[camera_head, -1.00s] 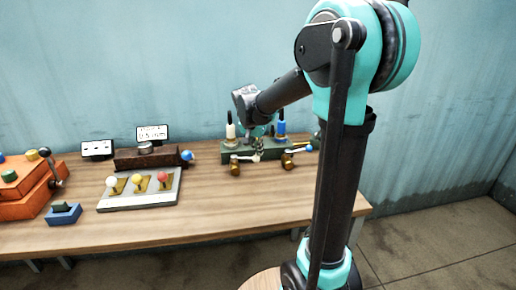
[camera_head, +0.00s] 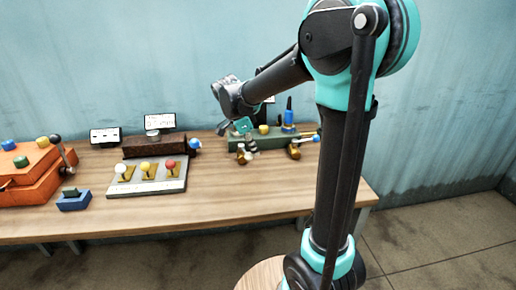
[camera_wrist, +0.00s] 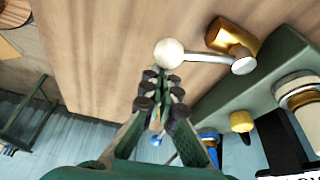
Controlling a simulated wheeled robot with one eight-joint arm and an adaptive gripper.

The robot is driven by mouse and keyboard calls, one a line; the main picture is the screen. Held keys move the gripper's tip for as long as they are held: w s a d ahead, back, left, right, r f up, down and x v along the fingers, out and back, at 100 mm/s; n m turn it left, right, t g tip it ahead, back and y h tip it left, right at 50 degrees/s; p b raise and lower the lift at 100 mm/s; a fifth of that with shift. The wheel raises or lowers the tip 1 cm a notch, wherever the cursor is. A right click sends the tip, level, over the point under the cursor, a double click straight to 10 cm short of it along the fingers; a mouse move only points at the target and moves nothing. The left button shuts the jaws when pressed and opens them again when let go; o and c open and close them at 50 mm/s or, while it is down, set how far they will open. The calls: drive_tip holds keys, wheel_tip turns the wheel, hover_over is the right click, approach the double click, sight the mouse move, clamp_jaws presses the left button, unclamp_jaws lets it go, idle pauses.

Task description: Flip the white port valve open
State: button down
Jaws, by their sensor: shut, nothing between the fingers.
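The white port valve shows in the wrist view as a brass body (camera_wrist: 228,36) with a metal lever ending in a white ball knob (camera_wrist: 169,53). The lever reaches out left from its hub. My gripper (camera_wrist: 162,80) is shut and empty, its fingertips at or just beside the white knob; I cannot tell if they touch. In the head view, my gripper (camera_head: 249,145) is low at the front of the green manifold (camera_head: 273,133), beside the brass body (camera_head: 243,157). The white knob is hidden there.
The blue-handled valve (camera_head: 296,151) stands just right, with a blue bottle (camera_head: 289,115) behind it. A switch panel with white, yellow and red knobs (camera_head: 148,186) and an orange box (camera_head: 22,178) lie left. The table front (camera_head: 225,205) is clear.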

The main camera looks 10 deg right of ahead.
drive_tip(key=shift+s+a, duration=0.2)
drive_tip(key=shift+a, duration=0.3)
drive_tip(key=shift+s+a, duration=0.15)
drive_tip(key=shift+a, duration=0.45)
